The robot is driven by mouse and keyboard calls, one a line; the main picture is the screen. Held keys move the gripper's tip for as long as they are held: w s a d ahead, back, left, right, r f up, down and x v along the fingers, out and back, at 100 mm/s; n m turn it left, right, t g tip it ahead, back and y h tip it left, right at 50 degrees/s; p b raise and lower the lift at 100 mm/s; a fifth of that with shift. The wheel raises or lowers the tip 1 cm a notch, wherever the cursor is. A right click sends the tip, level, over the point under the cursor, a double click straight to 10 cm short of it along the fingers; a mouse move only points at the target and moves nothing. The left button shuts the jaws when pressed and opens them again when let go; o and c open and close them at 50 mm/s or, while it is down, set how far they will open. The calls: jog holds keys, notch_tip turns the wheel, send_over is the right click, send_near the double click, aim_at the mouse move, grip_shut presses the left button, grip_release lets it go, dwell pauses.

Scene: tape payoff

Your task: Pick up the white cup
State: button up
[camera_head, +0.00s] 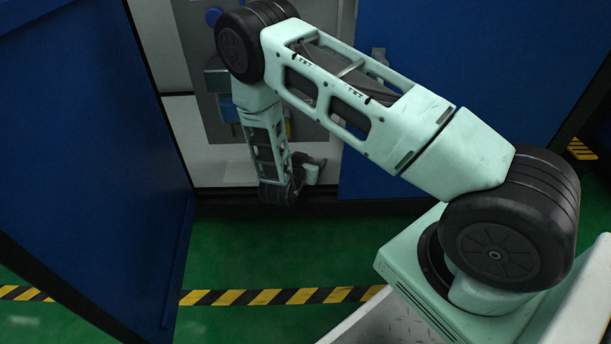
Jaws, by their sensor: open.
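I see no white cup in this view. My arm reaches from the lower right across to the cabinet opening and bends down there. My gripper (313,169) is at the arm's end, small, dark and partly hidden by my wrist, low in front of the white cabinet floor. It is open, and I see nothing held in it. The space behind my forearm and wrist is hidden.
An open cabinet with a grey panel (205,108) and white base (215,163) stands behind my arm. A blue door (95,150) stands at left and a blue panel (440,60) at right. Green floor (240,250) with a yellow-black stripe (270,296) is clear in front.

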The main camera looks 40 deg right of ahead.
jog(key=shift+c, duration=0.3)
jog(key=c, duration=1)
jog(key=shift+r, duration=0.15)
